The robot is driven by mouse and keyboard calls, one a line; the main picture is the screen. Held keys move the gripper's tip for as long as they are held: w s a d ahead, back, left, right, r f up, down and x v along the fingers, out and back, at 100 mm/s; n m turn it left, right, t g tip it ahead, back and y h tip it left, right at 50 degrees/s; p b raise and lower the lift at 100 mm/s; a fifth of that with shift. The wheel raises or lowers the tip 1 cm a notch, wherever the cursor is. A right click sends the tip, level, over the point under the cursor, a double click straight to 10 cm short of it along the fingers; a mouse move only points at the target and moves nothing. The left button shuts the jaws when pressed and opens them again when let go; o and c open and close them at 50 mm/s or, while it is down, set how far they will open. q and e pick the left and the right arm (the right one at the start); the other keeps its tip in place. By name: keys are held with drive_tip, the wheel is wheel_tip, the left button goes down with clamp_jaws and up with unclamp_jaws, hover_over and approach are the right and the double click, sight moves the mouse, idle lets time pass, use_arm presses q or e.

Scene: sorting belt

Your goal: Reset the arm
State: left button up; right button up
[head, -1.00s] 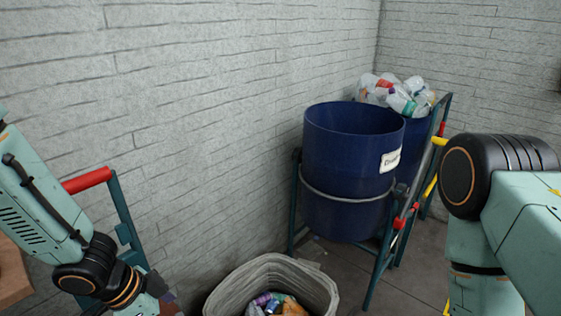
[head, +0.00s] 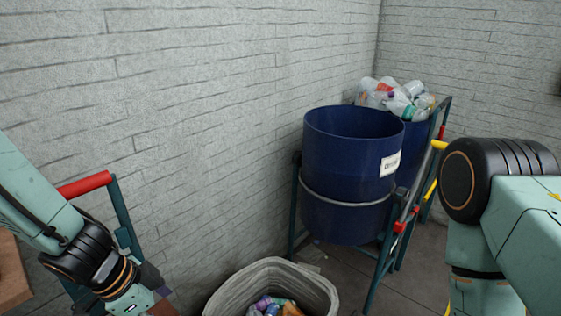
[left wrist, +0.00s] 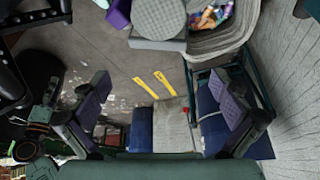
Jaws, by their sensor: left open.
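My left arm comes in at the left of the head view, with the wrist near the lower edge. Only the start of my left gripper (head: 160,299) shows there, dark and cut off by the frame's bottom. In the left wrist view the two fingers of my left gripper (left wrist: 164,92) stand wide apart with nothing between them that they touch. My right arm (head: 500,225) fills the right side of the head view; its gripper is out of frame.
A blue drum (head: 345,170) hangs in a dark frame, with a second drum (head: 418,135) of plastic bottles behind it. A grey bin (head: 225,292) with colourful waste stands below; it also shows in the left wrist view (left wrist: 240,35). A red-handled frame (head: 85,185) stands near my left arm.

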use_arm(q)
drive_tip(key=shift+r, duration=2.3)
drive_tip(key=shift+f, duration=4.85)
wheel_tip(320, 180, up, 5)
drive_tip(key=p, duration=0.4)
drive_tip(key=shift+r+p, duration=0.85)
drive_tip(key=shift+p, duration=0.3)
drive_tip(key=shift+r, duration=0.2)
drive_tip(key=shift+f, duration=0.1)
